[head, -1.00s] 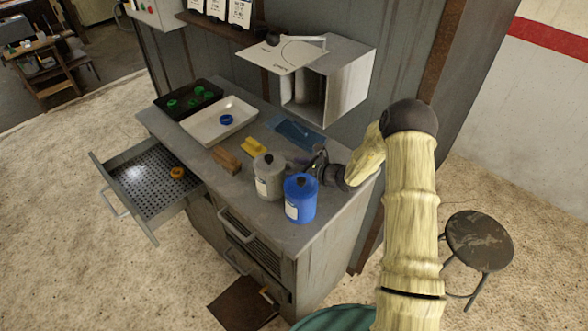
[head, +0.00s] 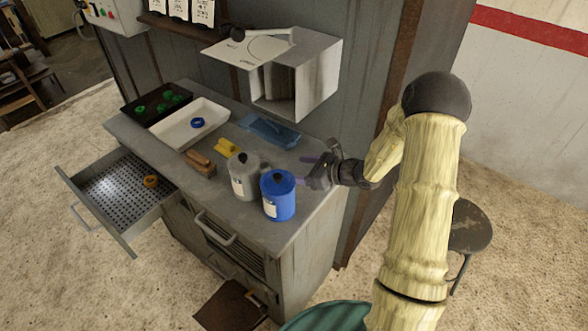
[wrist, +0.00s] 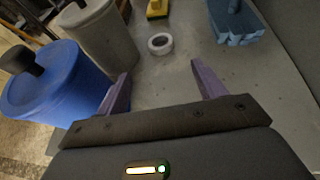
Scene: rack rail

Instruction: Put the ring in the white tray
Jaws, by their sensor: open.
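A white ring (wrist: 160,43) lies flat on the counter in the wrist view, ahead of my gripper and between the lines of its fingers. I cannot make it out clearly in the head view, near the grey canister. My gripper (wrist: 160,74) is open and empty; it also shows in the head view (head: 310,172), low over the counter's right end. The white tray (head: 177,131) is at the far left of the counter with a blue ring (head: 197,123) in it. An orange ring (head: 151,181) lies in the open drawer (head: 115,190).
A blue canister (head: 278,196) and a grey canister (head: 243,177) stand left of my gripper. A yellow item (head: 227,146), a brown block (head: 198,162) and a blue item (head: 270,133) lie beyond. A black tray (head: 133,117) holds green rings. An open wall box (head: 292,85) hangs above.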

